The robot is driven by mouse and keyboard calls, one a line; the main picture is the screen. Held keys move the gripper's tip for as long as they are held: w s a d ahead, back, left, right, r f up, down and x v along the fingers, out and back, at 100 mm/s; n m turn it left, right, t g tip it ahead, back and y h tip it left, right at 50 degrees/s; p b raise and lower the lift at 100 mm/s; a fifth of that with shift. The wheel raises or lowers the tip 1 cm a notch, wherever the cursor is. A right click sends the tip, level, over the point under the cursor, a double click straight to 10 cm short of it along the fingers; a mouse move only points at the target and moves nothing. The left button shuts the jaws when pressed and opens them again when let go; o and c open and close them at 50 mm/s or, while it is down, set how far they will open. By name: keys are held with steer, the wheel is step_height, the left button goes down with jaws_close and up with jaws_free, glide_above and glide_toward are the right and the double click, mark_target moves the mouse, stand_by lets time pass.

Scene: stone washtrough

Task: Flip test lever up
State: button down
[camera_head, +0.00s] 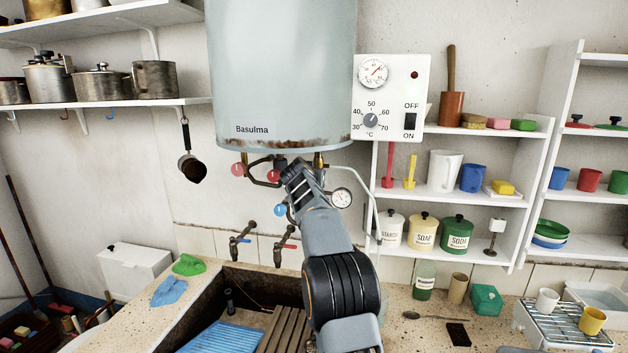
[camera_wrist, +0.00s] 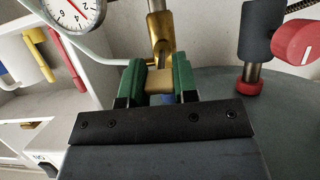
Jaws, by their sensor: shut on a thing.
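In the wrist view the green-padded fingers of my gripper (camera_wrist: 158,78) are closed on either side of a small brass tab, the test lever (camera_wrist: 161,72). It sits at the foot of a brass valve fitting (camera_wrist: 161,30) on a pipe. In the head view my arm reaches up to the underside of the grey boiler (camera_head: 282,75). The brass fitting's upper part (camera_head: 319,160) shows beside my wrist there. My wrist and arm hide the fingers and the lever in that view.
A pressure gauge (camera_head: 342,198) hangs close to the right of my wrist. Red knobs (camera_head: 237,170) and a blue knob (camera_head: 280,210) are on the left. The control box (camera_head: 391,97) is right of the boiler. The stone trough (camera_head: 150,318) lies below.

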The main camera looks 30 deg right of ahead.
steer(key=shift+r, duration=0.1)
steer(key=c, duration=0.9)
jaws_free()
steer(key=b+v, duration=0.2)
steer(key=v, duration=1.2)
steer(key=shift+d, duration=0.1)
steer(key=shift+c, duration=0.3)
